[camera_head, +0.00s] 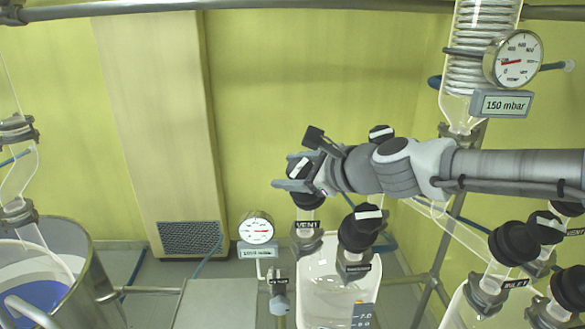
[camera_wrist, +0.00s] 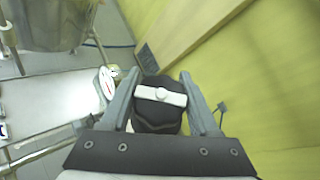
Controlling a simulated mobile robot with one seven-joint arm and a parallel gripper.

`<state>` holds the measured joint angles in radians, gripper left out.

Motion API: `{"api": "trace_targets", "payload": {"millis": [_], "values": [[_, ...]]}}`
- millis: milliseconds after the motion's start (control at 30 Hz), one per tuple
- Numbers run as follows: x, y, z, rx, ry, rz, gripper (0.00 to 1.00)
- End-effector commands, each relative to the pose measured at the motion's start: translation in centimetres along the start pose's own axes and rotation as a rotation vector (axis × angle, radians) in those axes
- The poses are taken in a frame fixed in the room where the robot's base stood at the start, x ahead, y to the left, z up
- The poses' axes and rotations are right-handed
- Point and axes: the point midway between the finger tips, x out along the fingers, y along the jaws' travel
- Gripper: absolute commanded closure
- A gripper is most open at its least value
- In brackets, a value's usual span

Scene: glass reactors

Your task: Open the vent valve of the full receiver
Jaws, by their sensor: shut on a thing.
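The vent valve (camera_head: 306,201) has a black knob with a white bar and a "VENT" label, on top of a clear glass receiver (camera_head: 312,285). My gripper (camera_head: 290,174) reaches in from the right and is shut on this knob. In the wrist view the knob (camera_wrist: 158,114) sits between my two grey fingers (camera_wrist: 157,88), its white bar running across from finger to finger. My fingers partly hide the knob in the head view. The liquid level in the receiver is hard to make out.
Another black valve (camera_head: 361,228) stands just right of the vent valve. Several more black valves, one labelled VENT, crowd the right edge over a second vessel (camera_head: 467,310). A gauge (camera_head: 256,229) stands left of the receiver. A dial with a "150 mbar" sign (camera_head: 501,103) hangs upper right.

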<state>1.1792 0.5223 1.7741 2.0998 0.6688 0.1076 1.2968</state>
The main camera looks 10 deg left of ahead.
Motion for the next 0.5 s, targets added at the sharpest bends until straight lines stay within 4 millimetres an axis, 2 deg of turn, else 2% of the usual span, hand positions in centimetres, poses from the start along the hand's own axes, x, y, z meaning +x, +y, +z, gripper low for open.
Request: {"api": "trace_targets", "payload": {"millis": [500], "values": [[-0.1,1.1,-0.1,-0.240,0.001,0.404,0.94]]}}
